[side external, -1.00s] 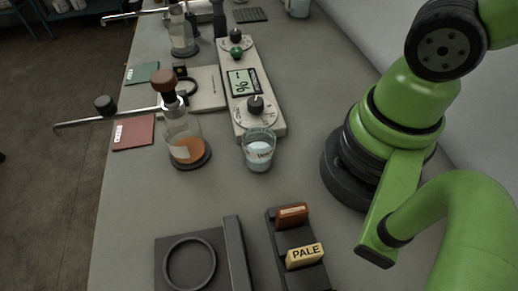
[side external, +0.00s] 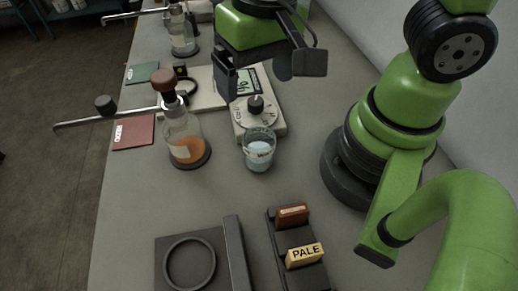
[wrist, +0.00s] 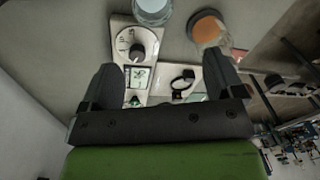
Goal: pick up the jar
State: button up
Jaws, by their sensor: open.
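The jar (side external: 259,152) is a clear glass vessel with pale bluish-white contents. It stands upright on the grey bench at the near end of the balance-like instrument. In the wrist view the jar (wrist: 153,8) is cut off by the top edge, beyond my fingertips. My gripper (side external: 262,82) is open and empty above the instrument, behind and above the jar and apart from it. In the wrist view my gripper (wrist: 162,68) shows its two dark fingers spread wide, with the instrument's display between them.
A flask with orange liquid (side external: 184,140) and a brown stopper stands left of the jar, with a clamp rod (side external: 95,116) reaching left. The instrument (side external: 262,118) lies behind the jar. A dark ring fixture (side external: 162,262) and a labelled block rack (side external: 283,240) are in front. Bench between is clear.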

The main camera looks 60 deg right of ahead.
aim_at(259, 141)
jog(key=shift+g+h, duration=0.3)
jog(key=shift+g, duration=0.1)
jog(key=shift+s+a+f, duration=0.1)
jog(key=shift+s+f, duration=0.05)
jog(key=shift+f, duration=2.05)
jog(key=shift+s+a+f, duration=0.1)
jog(key=shift+f, duration=2.1)
jog(key=shift+s+a+f, duration=0.1)
jog(key=shift+s+f, duration=0.05)
jog(key=shift+f, duration=2.05)
jog(key=shift+c, duration=0.2)
jog(key=c, duration=1)
